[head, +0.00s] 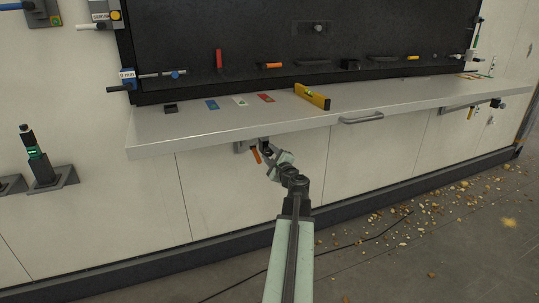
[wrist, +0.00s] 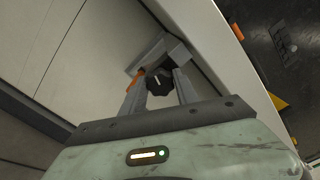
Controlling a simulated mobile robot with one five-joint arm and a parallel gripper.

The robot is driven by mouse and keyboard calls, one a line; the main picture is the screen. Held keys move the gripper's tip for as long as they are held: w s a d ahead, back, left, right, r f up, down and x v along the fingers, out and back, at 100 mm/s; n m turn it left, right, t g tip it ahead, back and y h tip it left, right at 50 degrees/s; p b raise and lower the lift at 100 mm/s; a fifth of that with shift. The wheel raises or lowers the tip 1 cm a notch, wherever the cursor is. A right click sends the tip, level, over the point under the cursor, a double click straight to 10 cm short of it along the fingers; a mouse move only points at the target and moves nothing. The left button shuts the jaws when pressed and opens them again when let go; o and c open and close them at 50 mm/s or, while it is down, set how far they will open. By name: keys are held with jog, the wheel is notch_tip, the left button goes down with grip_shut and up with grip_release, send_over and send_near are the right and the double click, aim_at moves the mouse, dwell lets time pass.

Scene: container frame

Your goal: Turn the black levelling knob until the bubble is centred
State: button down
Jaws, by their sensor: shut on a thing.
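The black levelling knob (wrist: 159,83) sits on a grey bracket (wrist: 150,58) under the shelf edge. It has a pale mark on its face. My gripper (wrist: 160,92) is shut on the knob, with one finger on each side of it in the wrist view. In the head view, my gripper (head: 268,152) reaches up to the bracket under the shelf's front edge and mostly hides the knob. A yellow spirit level (head: 312,97) lies on the shelf above, right of my gripper. Its green vial (head: 309,93) is too small to tell where the bubble is.
The light grey shelf (head: 200,130) overhangs my gripper. An orange piece (head: 256,156) hangs beside the knob. Coloured cards (head: 240,101) lie on the shelf. A handle (head: 361,118) sticks out from its front edge. Debris and a black cable (head: 375,236) lie on the floor at right.

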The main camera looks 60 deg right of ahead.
jog(key=shift+m, duration=0.6)
jog(key=c, duration=0.9)
grip_release()
